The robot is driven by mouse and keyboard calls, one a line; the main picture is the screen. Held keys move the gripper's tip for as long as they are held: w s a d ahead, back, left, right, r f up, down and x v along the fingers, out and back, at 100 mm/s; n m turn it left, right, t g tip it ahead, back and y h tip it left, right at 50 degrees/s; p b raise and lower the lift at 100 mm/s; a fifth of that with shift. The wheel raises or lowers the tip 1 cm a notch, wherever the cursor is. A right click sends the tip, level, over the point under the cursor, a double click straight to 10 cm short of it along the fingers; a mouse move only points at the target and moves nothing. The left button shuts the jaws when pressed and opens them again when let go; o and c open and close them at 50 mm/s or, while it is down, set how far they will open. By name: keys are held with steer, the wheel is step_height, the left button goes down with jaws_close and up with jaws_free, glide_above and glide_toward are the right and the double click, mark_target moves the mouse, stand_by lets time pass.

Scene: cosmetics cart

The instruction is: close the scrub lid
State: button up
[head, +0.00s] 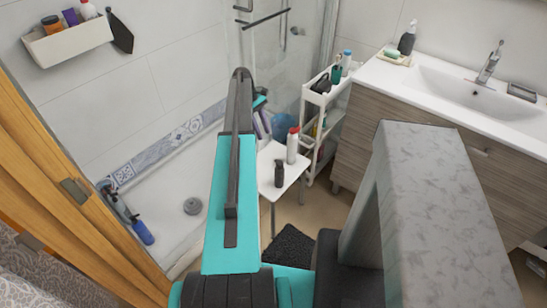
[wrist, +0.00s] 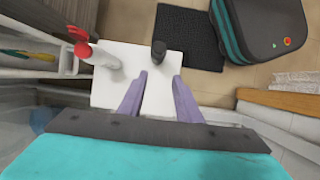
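My gripper (wrist: 160,78) is open and empty, its two purple fingers apart above the edge of a small white table (wrist: 108,90). In the head view the gripper (head: 262,122) is mostly behind my arm. The table carries a white bottle with a red cap (wrist: 96,53) and a dark bottle (wrist: 158,51); both stand upright in the head view, the white bottle (head: 292,146) behind the dark bottle (head: 279,174). I cannot make out a scrub jar or its lid for certain in either view.
A white cart (head: 315,100) with toiletries stands behind the table, beside the sink cabinet (head: 350,150). A glass shower screen (head: 278,60) is behind my arm. A wall shelf (head: 68,44) holds jars and bottles. A dark mat (head: 288,246) lies on the floor.

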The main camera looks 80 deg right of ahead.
steer(key=shift+o, duration=0.7)
steer(key=shift+s, duration=0.3)
steer(key=shift+s+f, duration=0.1)
steer(key=shift+f, duration=0.05)
steer(key=p, duration=0.3)
glide_toward(279, 163)
step_height(279, 163, down, 7)
steer(key=shift+s+d, duration=0.1)
steer(key=shift+d, duration=0.05)
